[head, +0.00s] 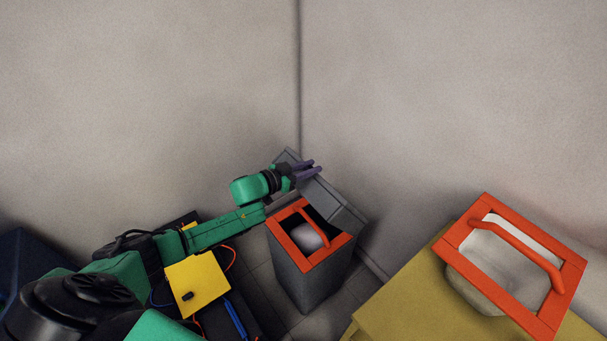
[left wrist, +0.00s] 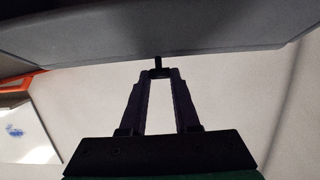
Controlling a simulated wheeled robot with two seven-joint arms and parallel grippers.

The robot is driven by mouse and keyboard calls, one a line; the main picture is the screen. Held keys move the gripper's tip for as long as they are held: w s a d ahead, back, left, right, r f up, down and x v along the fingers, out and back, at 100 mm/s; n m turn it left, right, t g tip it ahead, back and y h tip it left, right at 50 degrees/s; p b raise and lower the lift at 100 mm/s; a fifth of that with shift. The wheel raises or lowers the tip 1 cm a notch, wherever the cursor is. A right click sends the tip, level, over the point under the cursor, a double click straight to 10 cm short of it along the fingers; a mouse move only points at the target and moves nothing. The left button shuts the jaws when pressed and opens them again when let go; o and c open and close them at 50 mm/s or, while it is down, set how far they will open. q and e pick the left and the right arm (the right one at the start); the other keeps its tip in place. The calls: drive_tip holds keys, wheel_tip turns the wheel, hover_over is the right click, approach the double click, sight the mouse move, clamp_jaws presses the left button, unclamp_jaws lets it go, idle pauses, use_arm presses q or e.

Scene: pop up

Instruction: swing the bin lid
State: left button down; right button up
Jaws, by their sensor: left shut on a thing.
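The bin (head: 307,283) is a dark grey box with an orange rim, standing on the floor near the wall corner. Its grey lid (head: 341,208) is raised and tilted up behind the opening. In the left wrist view the lid (left wrist: 160,30) spans the top as a dark slab. My left gripper (head: 315,169) is at the upper side of the lid. In the left wrist view its purple fingers (left wrist: 158,75) converge at a small dark tab on the lid's edge and are shut on it. My right gripper is not in view.
A pale object (head: 305,236) lies inside the bin under an orange bar. A yellow cabinet (head: 405,292) at right carries an orange frame (head: 449,241) with a handle around a white bowl-like thing. Walls meet close behind the bin.

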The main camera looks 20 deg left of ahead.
use_arm(q)
drive_tip(key=shift+w+d+r, duration=0.35)
drive_tip(key=shift+w, duration=0.25)
drive_tip(key=shift+w+d+r, duration=0.35)
drive_tip(key=shift+w, duration=0.25)
drive_tip(key=shift+w+d+r, duration=0.35)
drive_tip(key=shift+w, duration=0.25)
drive_tip(key=w+d+r+b, duration=0.2)
drive_tip(key=w+d+b, duration=0.2)
drive_tip(key=w, duration=0.4)
drive_tip(key=shift+d+b, duration=0.35)
